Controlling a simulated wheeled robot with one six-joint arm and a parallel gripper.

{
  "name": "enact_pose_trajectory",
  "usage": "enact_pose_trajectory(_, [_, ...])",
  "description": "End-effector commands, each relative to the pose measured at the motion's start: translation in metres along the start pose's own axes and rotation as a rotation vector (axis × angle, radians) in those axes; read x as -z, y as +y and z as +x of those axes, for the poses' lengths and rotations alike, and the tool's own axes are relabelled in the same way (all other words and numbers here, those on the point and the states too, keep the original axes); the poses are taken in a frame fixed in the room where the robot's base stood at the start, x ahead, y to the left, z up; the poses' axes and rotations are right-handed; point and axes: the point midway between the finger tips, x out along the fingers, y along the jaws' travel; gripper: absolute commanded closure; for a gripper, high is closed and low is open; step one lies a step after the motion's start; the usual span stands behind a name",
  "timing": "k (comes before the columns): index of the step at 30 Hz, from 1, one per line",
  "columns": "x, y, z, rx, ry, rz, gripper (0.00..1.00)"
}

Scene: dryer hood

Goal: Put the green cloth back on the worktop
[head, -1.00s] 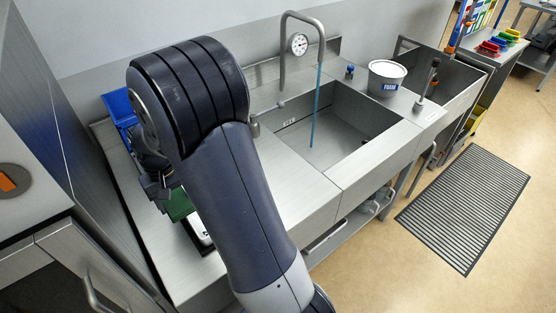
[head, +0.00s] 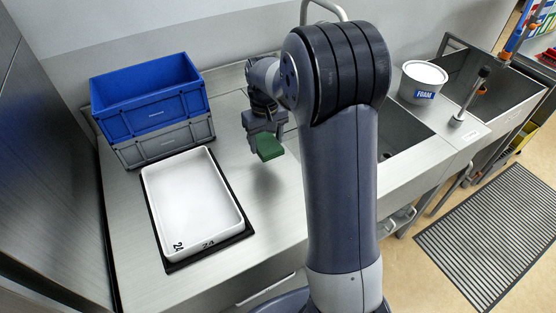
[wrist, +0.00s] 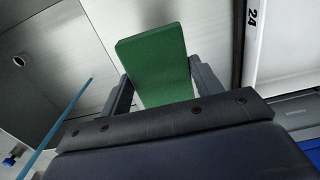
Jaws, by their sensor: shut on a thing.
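The green cloth (head: 269,147) is a small folded block between the fingers of my gripper (head: 264,135). My gripper is shut on it and holds it above the steel worktop (head: 262,205), with a faint shadow beneath. In the wrist view the cloth (wrist: 155,62) stands out past the fingertips, with one finger on each side of it. The bare worktop shows behind it there. My arm hides part of the worktop and the sink in the head view.
A white tray (head: 190,205) marked 24 lies on a black mat (head: 207,257) left of my gripper. A blue crate (head: 150,100) sits on a grey crate (head: 168,140) behind it. The sink (head: 400,130) and a foam tub (head: 422,82) are to the right. Worktop between tray and arm is clear.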

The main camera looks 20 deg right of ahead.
Motion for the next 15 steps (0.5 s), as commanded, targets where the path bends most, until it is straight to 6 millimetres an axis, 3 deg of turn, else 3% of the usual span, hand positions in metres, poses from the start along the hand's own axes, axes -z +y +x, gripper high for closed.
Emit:
enact_pose_trajectory(4, [-0.001, 0.0, 0.029, 0.001, -0.006, 0.0, 0.6])
enact_pose_trajectory(15, [-0.001, 0.0, 0.073, 0.001, -0.004, 0.001, 0.6])
